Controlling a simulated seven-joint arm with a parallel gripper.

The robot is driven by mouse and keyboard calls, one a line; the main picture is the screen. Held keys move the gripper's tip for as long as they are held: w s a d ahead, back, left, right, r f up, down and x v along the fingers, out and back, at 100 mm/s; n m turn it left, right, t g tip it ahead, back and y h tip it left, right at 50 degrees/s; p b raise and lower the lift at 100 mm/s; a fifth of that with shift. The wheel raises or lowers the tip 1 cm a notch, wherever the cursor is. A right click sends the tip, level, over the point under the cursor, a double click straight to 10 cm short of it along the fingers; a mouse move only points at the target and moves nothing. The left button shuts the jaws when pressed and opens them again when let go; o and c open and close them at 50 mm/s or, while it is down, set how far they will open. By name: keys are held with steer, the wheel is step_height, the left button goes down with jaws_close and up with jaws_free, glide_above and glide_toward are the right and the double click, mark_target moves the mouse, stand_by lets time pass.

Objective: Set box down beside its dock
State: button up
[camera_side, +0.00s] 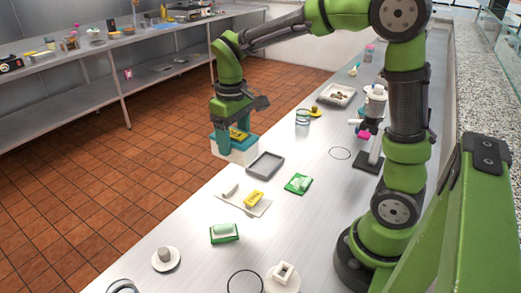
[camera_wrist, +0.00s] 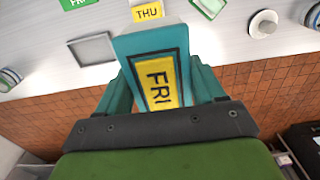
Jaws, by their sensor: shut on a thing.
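My gripper (camera_side: 236,139) is shut on a box (camera_side: 234,152) with pale sides and a teal top bearing a yellow label. In the wrist view the box (camera_wrist: 154,45) sits between the teal fingers (camera_wrist: 153,86), its label reading "FRI". The box is level in the side view, at the counter's left edge, just left of a shallow grey tray (camera_side: 265,165); I cannot tell whether it touches the counter. The tray is empty and also shows in the wrist view (camera_wrist: 88,50). No dock is clearly marked; the tray may be it.
Green-and-white items (camera_side: 298,184) (camera_side: 224,233) lie nearby. Tiled floor lies beyond the counter's left edge.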

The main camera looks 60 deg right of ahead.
stand_by(0.4)
steer(key=s+d+f+m, duration=0.2)
steer(key=d+f+m, duration=0.1)
steer(key=d, duration=0.8)
steer(key=s+d+f+m, duration=0.1)
steer(key=d+f+m, duration=0.2)
steer(key=d, duration=0.7)
steer(key=s+d+f+m, duration=0.2)
steer(key=d+f+m, duration=0.15)
steer(key=d, duration=0.75)
steer(key=shift+n, duration=0.25)
steer(key=shift+w+f, duration=0.1)
steer(key=shift+f, duration=3)
steer(key=shift+f, duration=0.3)
steer(key=o, duration=1.3)
steer(key=shift+f, duration=0.1)
steer(key=shift+r, duration=1.5)
